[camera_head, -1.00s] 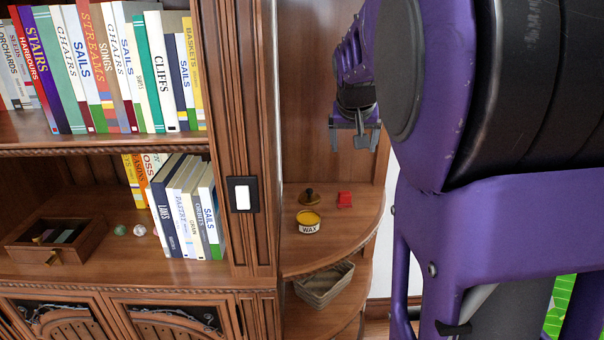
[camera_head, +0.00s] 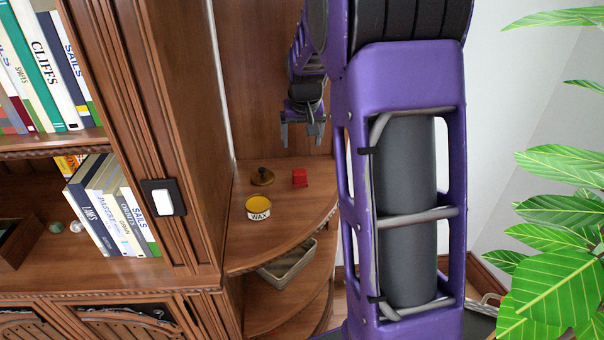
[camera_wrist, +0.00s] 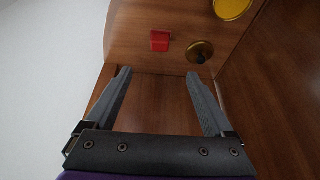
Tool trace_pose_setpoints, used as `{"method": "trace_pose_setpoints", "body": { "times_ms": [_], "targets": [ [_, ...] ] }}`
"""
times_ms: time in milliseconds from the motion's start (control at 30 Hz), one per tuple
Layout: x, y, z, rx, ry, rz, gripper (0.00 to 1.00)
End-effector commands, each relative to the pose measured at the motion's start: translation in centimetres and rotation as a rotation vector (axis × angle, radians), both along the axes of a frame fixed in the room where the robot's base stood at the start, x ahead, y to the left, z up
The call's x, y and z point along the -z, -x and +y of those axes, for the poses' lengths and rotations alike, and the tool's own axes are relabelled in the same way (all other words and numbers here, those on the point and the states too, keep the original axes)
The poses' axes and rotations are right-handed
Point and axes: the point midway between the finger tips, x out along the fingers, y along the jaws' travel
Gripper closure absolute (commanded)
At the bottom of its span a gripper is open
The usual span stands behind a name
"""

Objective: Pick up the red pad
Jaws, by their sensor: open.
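The red pad (camera_head: 300,177) is a small red block on the rounded corner shelf (camera_head: 292,217), beside a brass lid and a wax tin. In the wrist view the red pad (camera_wrist: 160,41) lies beyond the fingertips, roughly between their lines and a little left of centre. My gripper (camera_head: 303,140) hangs above the back of that shelf with its fingers pointing down. In the wrist view my gripper (camera_wrist: 160,75) is open and empty, with both fingers spread wide. It does not touch the pad.
The yellow wax tin (camera_head: 258,208) and the dark brass lid (camera_head: 263,177) stand left of the pad. A wicker basket (camera_head: 288,264) sits on the shelf below. The bookcase post with a light switch (camera_head: 163,198) rises at the left. A leafy plant (camera_head: 560,240) stands at the right.

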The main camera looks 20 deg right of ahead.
Motion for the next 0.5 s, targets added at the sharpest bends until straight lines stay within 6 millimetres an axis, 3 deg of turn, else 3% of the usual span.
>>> {"method": "trace_pose_setpoints", "body": {
  "times_ms": [500],
  "targets": [
    [9.5,-3.7,-1.0,0.0,-0.001,0.003,0.12]
  ]
}}
